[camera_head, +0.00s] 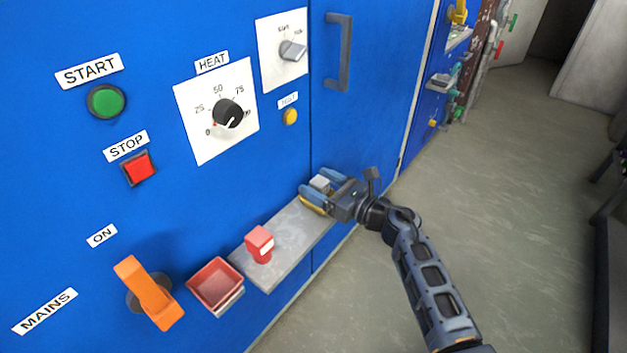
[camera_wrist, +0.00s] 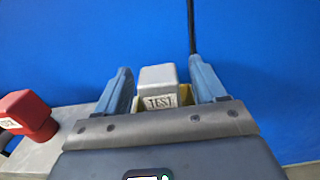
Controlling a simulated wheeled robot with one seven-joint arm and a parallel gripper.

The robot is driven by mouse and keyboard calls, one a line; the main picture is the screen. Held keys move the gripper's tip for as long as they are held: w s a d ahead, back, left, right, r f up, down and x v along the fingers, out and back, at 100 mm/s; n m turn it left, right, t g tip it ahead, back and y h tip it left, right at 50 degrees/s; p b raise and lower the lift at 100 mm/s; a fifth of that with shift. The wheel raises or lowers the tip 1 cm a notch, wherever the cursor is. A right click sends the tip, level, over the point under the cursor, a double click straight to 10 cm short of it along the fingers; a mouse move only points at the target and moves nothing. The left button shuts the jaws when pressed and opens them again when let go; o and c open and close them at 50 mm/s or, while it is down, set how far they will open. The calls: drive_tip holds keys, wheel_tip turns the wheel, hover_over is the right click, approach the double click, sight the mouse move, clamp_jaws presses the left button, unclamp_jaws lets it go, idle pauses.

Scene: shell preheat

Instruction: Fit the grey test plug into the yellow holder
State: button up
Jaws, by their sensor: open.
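The grey test plug (camera_head: 320,182) is a block with a label reading TEST, seen upright in the wrist view (camera_wrist: 158,78). It stands at the yellow holder (camera_head: 312,209), whose yellow wall shows around the plug's lower part in the wrist view (camera_wrist: 185,95). The plug appears to sit in the holder; how deep is hidden by my gripper's body. My gripper (camera_head: 322,188) is open at the far end of the grey shelf. Its two blue fingers stand on either side of the plug, with visible gaps between them and the plug in the wrist view.
The grey shelf (camera_head: 285,250) juts from the blue cabinet (camera_head: 270,185). A red plug (camera_head: 259,243) stands on the shelf's near part, left of my gripper in the wrist view (camera_wrist: 28,112). A red tray (camera_head: 215,283) and orange mains handle (camera_head: 149,292) are further left. Open floor lies right.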

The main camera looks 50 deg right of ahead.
drive_tip(key=s, duration=1)
drive_tip(key=s+a+r+m+t+h, duration=0.1)
drive_tip(key=s+a+r+m, duration=0.2)
drive_tip(key=s+a+m, duration=0.35)
drive_tip(key=s+a+r+m+t, duration=0.15)
drive_tip(key=s+a+m, duration=0.25)
drive_tip(key=a+m, duration=0.5)
drive_tip(key=s+a+r+m+g, duration=0.2)
drive_tip(key=s+a+r+m, duration=0.1)
drive_tip(key=s+m, duration=0.4)
drive_tip(key=s+a+r+m+g, duration=0.3)
drive_tip(key=s+m, duration=0.5)
drive_tip(key=m, duration=0.6)
drive_tip(key=shift+a+r+g, duration=0.2)
drive_tip(key=shift+a+g, duration=0.15)
drive_tip(key=shift+a, duration=0.4)
wheel_tip(320, 180, up, 10)
drive_tip(key=p, duration=1)
